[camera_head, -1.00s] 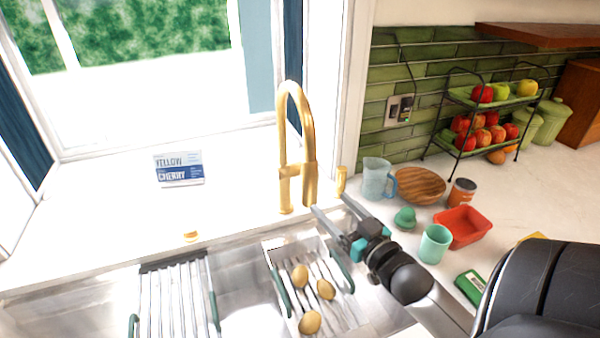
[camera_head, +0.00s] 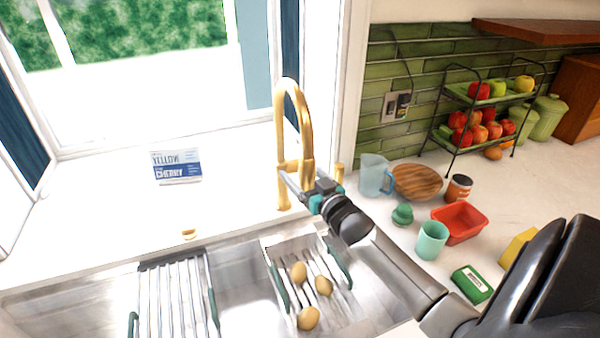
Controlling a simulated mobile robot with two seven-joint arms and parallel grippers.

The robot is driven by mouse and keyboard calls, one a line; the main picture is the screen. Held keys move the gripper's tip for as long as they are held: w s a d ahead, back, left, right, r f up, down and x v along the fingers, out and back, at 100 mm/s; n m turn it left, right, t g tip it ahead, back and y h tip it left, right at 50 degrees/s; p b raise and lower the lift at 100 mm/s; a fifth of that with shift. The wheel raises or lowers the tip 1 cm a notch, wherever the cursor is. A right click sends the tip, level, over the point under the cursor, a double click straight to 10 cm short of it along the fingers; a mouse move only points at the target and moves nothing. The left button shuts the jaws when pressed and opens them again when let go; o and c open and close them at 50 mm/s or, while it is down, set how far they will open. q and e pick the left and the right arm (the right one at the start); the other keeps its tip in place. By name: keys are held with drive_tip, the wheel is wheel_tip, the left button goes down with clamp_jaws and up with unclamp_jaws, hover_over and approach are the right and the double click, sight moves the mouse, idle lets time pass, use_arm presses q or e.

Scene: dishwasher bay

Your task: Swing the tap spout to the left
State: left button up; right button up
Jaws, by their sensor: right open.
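The gold tap (camera_head: 284,199) stands behind the sink, with a tall arched spout (camera_head: 306,125) whose downward end is on the right side of the post. My right gripper (camera_head: 293,179) is open at the lower end of the spout, with its fingers pointing left towards the tap. One finger crosses in front of the tap near its side bracket. The other finger is partly hidden around the spout's end, so I cannot tell whether either touches it. My left gripper is not in view.
The sink holds a rack (camera_head: 175,295) and a draining basket (camera_head: 335,263) with potatoes. A blue jug (camera_head: 374,174), wooden bowl (camera_head: 418,181), teal cup (camera_head: 432,240) and red tray (camera_head: 461,222) stand on the right counter.

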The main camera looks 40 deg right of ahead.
drive_tip(key=shift+w, duration=0.2)
clamp_jaws()
idle(0.6)
idle(0.4)
